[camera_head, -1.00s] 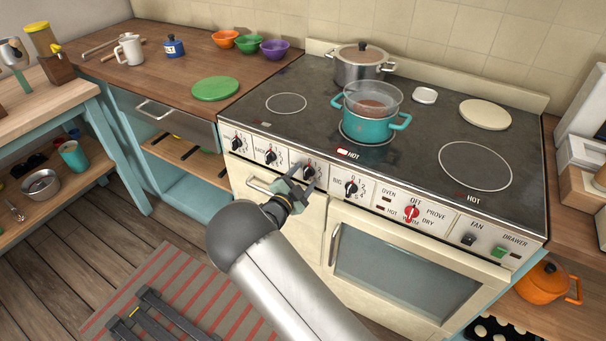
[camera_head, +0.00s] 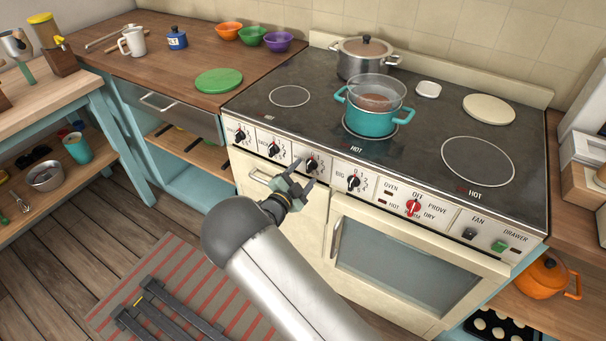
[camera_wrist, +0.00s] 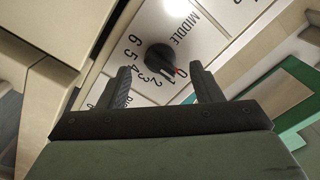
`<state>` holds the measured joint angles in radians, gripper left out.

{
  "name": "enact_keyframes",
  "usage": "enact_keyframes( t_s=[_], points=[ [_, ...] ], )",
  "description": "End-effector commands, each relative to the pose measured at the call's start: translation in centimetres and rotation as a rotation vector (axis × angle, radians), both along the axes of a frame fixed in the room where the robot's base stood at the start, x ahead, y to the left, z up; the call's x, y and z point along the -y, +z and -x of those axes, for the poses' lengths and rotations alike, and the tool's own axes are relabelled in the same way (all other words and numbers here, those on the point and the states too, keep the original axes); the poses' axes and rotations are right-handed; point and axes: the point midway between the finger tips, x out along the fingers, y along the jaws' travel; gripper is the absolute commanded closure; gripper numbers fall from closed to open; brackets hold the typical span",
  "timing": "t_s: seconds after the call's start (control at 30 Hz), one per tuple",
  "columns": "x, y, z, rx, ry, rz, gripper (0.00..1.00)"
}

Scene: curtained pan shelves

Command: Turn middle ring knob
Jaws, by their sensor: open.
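The middle ring knob (camera_head: 312,165) is black, third from the left on the cream stove front. In the wrist view the knob (camera_wrist: 160,57) sits beside the word MIDDLE and a dial numbered 0 to 6. A small red mark shows at its edge near the 0. My gripper (camera_head: 304,173) is open and empty just in front of and below the knob. In the wrist view, its two fingertips (camera_wrist: 160,76) lie either side of the knob in the picture, apart from it.
Other black knobs stand left, and the BIG knob (camera_head: 353,183) and red oven knob (camera_head: 413,207) right. A teal pot (camera_head: 370,121) sits on the middle ring and a steel pot (camera_head: 365,58) behind. The oven door handle (camera_head: 335,238) is below.

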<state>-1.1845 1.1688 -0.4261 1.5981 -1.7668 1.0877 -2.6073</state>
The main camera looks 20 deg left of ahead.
Motion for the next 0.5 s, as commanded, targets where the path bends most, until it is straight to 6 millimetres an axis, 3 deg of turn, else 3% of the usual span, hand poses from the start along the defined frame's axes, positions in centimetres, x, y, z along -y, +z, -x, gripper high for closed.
enact_keyframes(
  t_s=[0.23,0.5],
  points=[
    [-0.2,0.1,0.6,-0.001,0.001,0.000,0.41],
    [-0.8,0.2,3.2,-0.001,0.002,0.002,0.41]
  ],
)
